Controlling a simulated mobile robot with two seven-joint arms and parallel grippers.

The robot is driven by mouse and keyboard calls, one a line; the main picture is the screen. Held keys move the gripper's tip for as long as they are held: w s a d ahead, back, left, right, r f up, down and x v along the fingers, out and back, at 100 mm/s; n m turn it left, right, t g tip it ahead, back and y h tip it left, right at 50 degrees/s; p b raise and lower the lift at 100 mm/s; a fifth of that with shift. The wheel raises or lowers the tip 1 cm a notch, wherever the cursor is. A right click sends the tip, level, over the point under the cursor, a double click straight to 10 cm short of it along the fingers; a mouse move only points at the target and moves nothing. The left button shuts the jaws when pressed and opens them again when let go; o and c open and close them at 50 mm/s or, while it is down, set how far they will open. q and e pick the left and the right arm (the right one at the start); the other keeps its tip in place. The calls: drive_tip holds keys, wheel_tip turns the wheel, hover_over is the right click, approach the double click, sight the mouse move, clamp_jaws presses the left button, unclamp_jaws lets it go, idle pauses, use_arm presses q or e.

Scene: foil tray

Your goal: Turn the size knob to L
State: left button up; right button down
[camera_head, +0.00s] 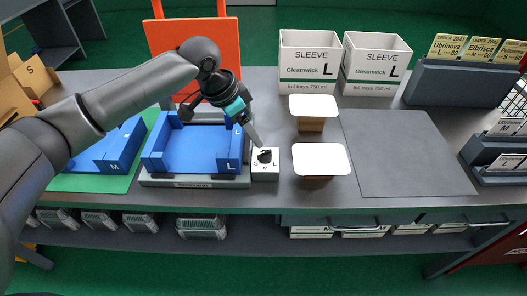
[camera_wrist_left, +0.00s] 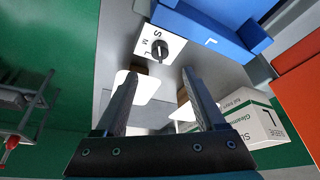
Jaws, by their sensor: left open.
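The size knob (camera_head: 265,156) is a small black dial on a white plate marked S, M and L, at the right front corner of the blue fixture. It also shows in the left wrist view (camera_wrist_left: 160,49), beyond my fingertips. I cannot tell surely which letter it points at. My left gripper (camera_head: 254,141) reaches down from the upper left, with its fingertips close to the knob in the head view. The left wrist view shows its two fingers (camera_wrist_left: 161,74) spread, with nothing held and the knob apart from them. My right gripper is not in view.
The blue L fixture (camera_head: 190,178) stands just left of the knob. Two white-lidded boxes (camera_head: 319,159) stand to its right. White sleeve cartons (camera_head: 310,63) stand behind, near an orange panel (camera_head: 166,36). A dark grey mat (camera_head: 405,155) lies clear at the right.

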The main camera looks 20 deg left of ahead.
sight(264, 152)
use_arm(q)
drive_tip(key=b+x, duration=0.1)
drive_tip(key=x, duration=0.8)
drive_tip(key=shift+w+d+f+b, duration=0.1)
drive_tip(key=shift+d+f+b, duration=0.05)
drive_tip(key=shift+f+b, duration=0.25)
drive_tip(key=shift+c, duration=0.3)
clamp_jaws()
